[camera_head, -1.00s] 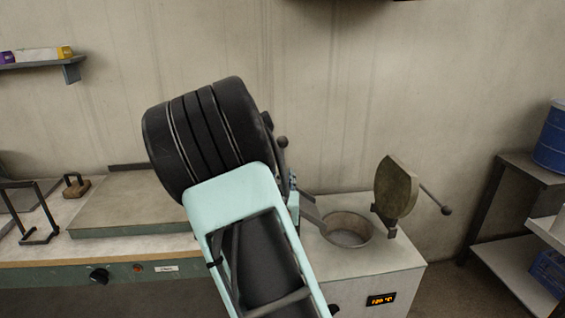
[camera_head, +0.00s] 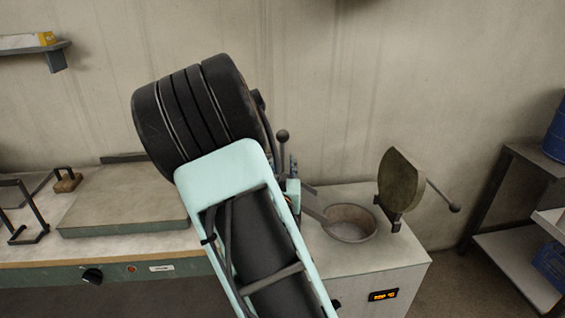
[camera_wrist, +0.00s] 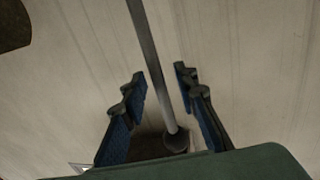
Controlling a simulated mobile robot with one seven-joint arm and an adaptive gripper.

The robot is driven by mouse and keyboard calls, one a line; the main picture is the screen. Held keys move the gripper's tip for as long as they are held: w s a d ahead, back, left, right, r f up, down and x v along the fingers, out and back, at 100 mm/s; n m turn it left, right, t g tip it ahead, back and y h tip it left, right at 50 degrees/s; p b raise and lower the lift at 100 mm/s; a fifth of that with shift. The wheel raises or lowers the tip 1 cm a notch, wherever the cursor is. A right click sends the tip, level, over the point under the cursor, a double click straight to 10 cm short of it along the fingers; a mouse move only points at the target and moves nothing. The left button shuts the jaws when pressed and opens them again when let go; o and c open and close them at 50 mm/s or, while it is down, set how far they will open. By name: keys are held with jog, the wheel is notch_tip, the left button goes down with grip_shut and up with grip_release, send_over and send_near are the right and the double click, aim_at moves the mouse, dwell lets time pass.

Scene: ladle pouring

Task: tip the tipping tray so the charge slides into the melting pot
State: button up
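The melting pot (camera_head: 351,223) is a round open well in the top of a pale cabinet, with its thick lid (camera_head: 402,181) standing raised behind its right side. A grey metal strip (camera_head: 314,207), which looks like part of the tipping tray, slopes toward the pot's left rim. The rest of the tray and the charge are hidden behind my arm. A dark lever with a ball knob (camera_head: 283,135) stands upright beside my wrist. In the wrist view my gripper (camera_wrist: 160,95) is open, its blue-padded fingers on either side of a grey rod (camera_wrist: 153,60), with gaps showing.
A worktop with a flat pale plate (camera_head: 125,205) and a black handled frame (camera_head: 22,215) lies to the left. A metal rack (camera_head: 515,230) stands at the right. The lid's knobbed handle (camera_head: 455,208) sticks out to the right.

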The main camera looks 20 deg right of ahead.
grip_shut()
